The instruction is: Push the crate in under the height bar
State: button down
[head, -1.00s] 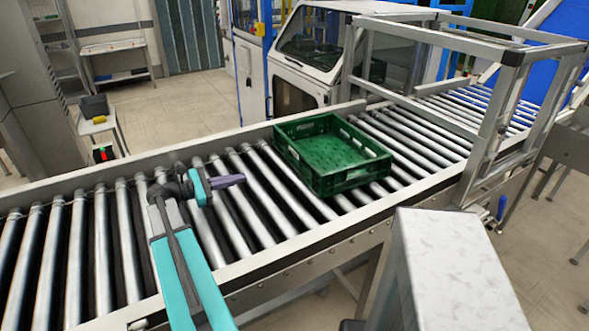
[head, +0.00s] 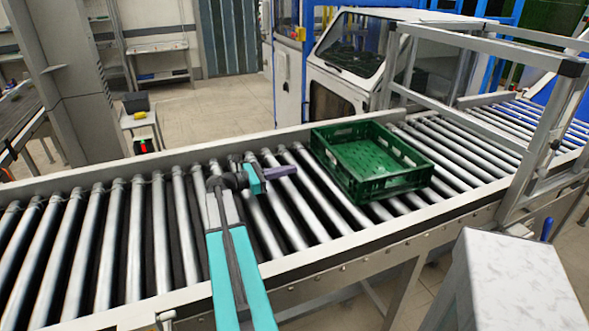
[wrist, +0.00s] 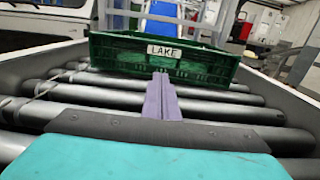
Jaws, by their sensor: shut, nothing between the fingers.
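The green crate (head: 402,184) sits flat on the conveyor rollers in the middle of the head view and looks empty. Its near wall (wrist: 215,66), with a white LAKE label, faces me in the wrist view. The height bar (head: 450,117) crosses above the rollers on a grey frame, to the right of the crate. The crate is outside the frame, on my side of it. My gripper (head: 297,170) is shut and empty, its purple fingers pointing at the crate's left wall. It also shows in the wrist view (wrist: 161,78). A small gap appears between the fingertips and the crate.
The roller conveyor (head: 150,230) has raised side rails (head: 330,237). A frame post (head: 540,145) stands at the conveyor's near side. A white machine cabinet (head: 350,65) stands behind. A pale block (head: 515,275) is at the lower right. Rollers between crate and bar are clear.

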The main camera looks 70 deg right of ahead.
aim_at(329, 160)
jog(key=p+x, duration=0.3)
jog(key=x, duration=1)
